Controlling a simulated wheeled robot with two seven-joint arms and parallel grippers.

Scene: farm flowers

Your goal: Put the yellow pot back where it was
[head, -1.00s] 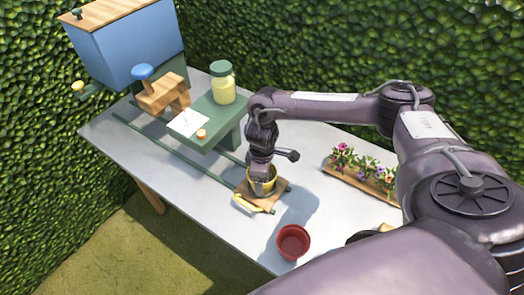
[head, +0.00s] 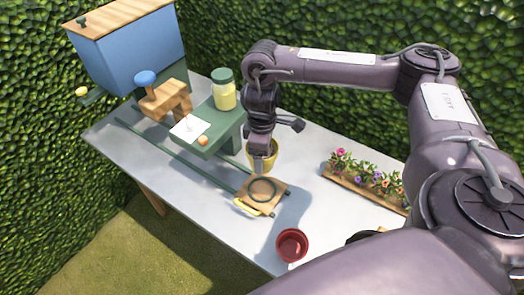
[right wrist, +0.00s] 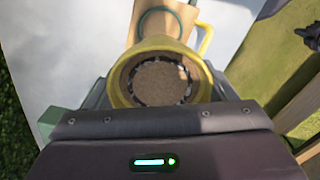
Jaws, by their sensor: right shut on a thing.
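The yellow pot (head: 263,157) hangs in my right gripper (head: 261,168), which is shut on its rim. The pot is raised behind the wooden sliding board (head: 270,204), apart from it. In the right wrist view the pot (right wrist: 160,78) fills the middle, with brown content inside. The board (head: 282,190) carries a dark green ring (head: 262,189), which is empty, and a yellow handle (head: 247,207) at its front left. My left gripper is not in view.
A red pot (head: 291,245) stands at the table's front edge. A flower planter (head: 365,184) lies at the right. A green stand (head: 222,122) bears a jar (head: 223,90). Green rails (head: 170,155) run left to a wooden block and blue box (head: 130,50). Grey table between is clear.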

